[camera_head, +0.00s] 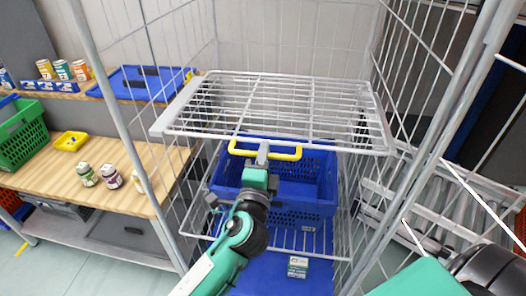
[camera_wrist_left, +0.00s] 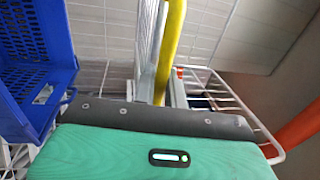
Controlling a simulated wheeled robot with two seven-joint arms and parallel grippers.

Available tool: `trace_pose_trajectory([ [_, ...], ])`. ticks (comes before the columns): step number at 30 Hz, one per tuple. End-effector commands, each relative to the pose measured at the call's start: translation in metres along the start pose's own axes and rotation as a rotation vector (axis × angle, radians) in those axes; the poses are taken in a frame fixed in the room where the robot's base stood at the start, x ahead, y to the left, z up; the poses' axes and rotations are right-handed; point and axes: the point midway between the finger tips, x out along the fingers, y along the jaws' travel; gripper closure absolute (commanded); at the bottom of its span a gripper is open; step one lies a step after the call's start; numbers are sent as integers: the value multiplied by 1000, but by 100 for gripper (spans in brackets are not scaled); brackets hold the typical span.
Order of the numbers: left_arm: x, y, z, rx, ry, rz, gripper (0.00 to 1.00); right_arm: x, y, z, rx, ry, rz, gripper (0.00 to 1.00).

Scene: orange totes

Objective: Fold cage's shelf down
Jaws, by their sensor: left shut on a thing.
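The cage's wire shelf (camera_head: 330,100) spans the cage in the head view, looking roughly level, with its front edge towards me. A yellow handle (camera_head: 285,154) shows at its front edge. My left gripper (camera_head: 263,152) is shut on this handle from below and in front. In the left wrist view, the yellow bar (camera_wrist_left: 171,45) rises from the gripper's jaw, with grey wires beside it; the fingertips are mostly hidden. Parts of my right arm show at the lower right of the head view, but its gripper does not.
A blue crate (camera_head: 310,180) stands in the cage (camera_head: 104,90) below the shelf; it also shows in the left wrist view (camera_wrist_left: 30,70). A small box (camera_head: 297,267) lies at the cage's bottom front. A wooden table (camera_head: 60,170) with jars and bins stands left.

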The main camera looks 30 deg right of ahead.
Motion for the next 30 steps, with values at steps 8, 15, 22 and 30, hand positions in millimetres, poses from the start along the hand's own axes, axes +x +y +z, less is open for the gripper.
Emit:
trace_pose_trajectory([
  [8, 1, -3, 1, 1, -1, -5, 100, 0, -2, -1, 1, 1, -2, 64],
  [15, 1, -2, 0, 0, 0, -4, 71, 0, -2, -1, 1, 1, -2, 64],
  [22, -2, -1, 0, 0, 0, -2, 71, 0, -2, -1, 1, 2, -2, 64],
  [30, -43, 2, 0, -2, 0, -1, 71, 8, 0, -8, 0, 5, 0, 64],
])
